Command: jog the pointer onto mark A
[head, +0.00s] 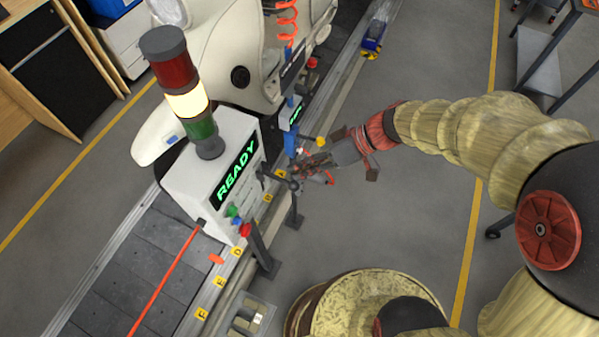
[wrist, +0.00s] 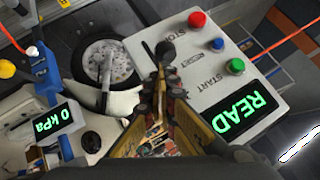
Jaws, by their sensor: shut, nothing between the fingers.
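The control box (head: 210,180) stands over the conveyor with its display (head: 237,171) reading READY. It has red, blue and green buttons; in the wrist view the red one (wrist: 197,19) is by STOP and the green one (wrist: 235,67) by START. A black ball-ended lever (wrist: 165,48) lies just ahead of my gripper (wrist: 164,80); contact is unclear. In the head view my gripper (head: 297,172) is shut and empty beside the box. An orange-red tab (head: 216,259), perhaps the pointer, lies near yellow marks D (head: 237,252) and E (head: 219,282). I cannot make out mark A.
A signal tower (head: 186,101) on the box has its middle section lit. A white machine body (head: 240,50) stands on the conveyor behind. A blue tool (wrist: 45,75) and a 0 kPa display (wrist: 67,117) are close by. Open floor (head: 400,220) lies to the right.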

